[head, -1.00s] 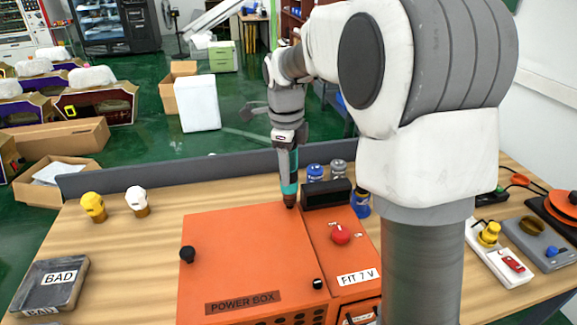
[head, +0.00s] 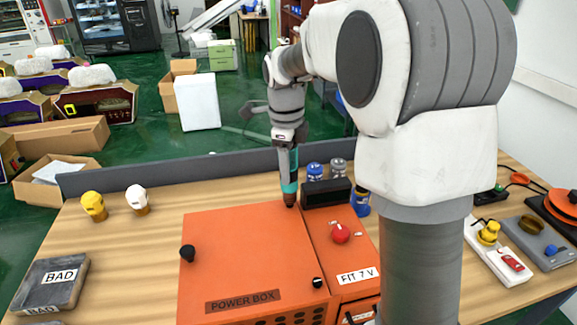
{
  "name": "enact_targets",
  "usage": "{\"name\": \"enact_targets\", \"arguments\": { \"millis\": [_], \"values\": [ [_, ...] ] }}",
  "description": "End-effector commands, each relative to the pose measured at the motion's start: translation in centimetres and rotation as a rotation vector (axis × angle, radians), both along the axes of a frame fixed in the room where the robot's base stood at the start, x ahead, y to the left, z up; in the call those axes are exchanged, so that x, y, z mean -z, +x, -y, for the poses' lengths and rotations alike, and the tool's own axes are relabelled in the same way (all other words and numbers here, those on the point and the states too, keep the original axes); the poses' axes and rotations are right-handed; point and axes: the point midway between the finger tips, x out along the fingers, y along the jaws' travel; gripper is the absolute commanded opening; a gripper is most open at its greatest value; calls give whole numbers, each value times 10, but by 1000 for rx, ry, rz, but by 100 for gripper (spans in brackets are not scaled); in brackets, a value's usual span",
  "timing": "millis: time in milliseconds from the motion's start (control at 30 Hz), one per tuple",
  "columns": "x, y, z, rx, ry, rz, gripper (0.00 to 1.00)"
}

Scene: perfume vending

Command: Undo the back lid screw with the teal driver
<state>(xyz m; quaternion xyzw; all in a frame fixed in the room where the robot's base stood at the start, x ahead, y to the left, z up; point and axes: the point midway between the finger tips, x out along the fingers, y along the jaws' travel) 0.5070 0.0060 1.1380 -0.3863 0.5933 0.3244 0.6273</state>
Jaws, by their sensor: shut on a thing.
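My gripper (head: 288,150) is shut on the teal driver (head: 289,187), which it holds upright with the tip pointing down. The driver's dark tip end (head: 289,202) is at the back right corner of the orange power box lid (head: 240,250). The back lid screw is hidden under the driver, and I cannot tell whether the tip is seated on it. A black knob-like screw (head: 187,253) stands at the lid's left edge, and another dark one (head: 318,283) is at its front right corner.
Yellow (head: 94,206) and white bulbs (head: 137,199) and a BAD tray (head: 50,285) stand left. My arm hides part of the table's right side. Bare table lies left of the box.

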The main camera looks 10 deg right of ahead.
Motion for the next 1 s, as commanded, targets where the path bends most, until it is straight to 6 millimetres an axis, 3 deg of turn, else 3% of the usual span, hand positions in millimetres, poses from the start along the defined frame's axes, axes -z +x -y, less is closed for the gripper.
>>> {"name": "enact_targets", "arguments": {
  "millis": [1000],
  "values": [
    [4, 0, 0, 0, 0, 2, 0]
  ]
}}
